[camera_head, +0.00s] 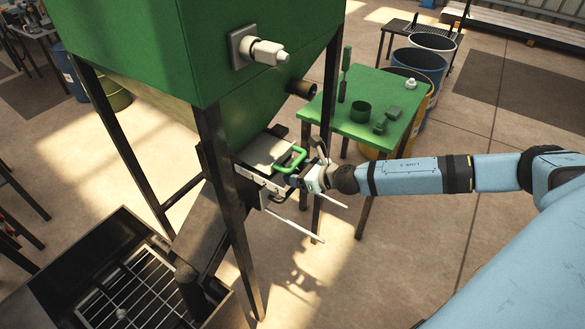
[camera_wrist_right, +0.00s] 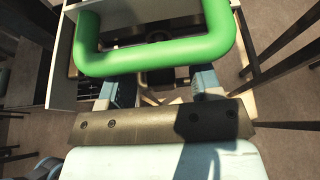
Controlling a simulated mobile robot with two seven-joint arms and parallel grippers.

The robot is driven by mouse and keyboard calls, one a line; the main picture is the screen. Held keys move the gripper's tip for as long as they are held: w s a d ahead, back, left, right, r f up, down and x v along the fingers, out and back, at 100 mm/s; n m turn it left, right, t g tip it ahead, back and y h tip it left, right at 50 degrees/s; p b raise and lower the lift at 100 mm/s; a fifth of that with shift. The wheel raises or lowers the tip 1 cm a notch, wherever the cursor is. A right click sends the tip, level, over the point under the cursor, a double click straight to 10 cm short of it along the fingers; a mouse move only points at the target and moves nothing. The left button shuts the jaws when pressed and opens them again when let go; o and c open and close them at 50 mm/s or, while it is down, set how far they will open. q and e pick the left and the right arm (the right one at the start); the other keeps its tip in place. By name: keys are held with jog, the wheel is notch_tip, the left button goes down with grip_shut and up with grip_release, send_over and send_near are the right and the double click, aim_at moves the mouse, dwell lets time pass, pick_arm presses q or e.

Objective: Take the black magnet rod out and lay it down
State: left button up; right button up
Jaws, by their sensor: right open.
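A green handle (camera_head: 291,160) stands on the front of a metal drawer-like unit (camera_head: 262,190) under the green hopper. My right gripper (camera_head: 297,178) is at this handle. In the right wrist view the green handle (camera_wrist_right: 155,57) crosses just ahead of my right gripper (camera_wrist_right: 165,84). Its two blue fingers are apart, their tips close to the handle's bar; I cannot tell whether they touch it. Nothing is seen held between them. I cannot make out the black magnet rod for certain in either view. My left gripper is not in view.
The green hopper (camera_head: 255,60) stands on dark legs around the work spot. A green side table (camera_head: 375,92) behind holds a cup (camera_head: 360,111) and small items. Thin pale bars (camera_head: 296,227) stick out below my right gripper. A dark grated bin (camera_head: 125,290) is at lower left.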

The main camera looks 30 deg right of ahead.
jog(key=shift+x, duration=1)
jog(key=c, duration=1)
jog(key=o, duration=0.3)
grip_shut()
jog(key=shift+s+d, duration=0.1)
jog(key=shift+s, duration=0.1)
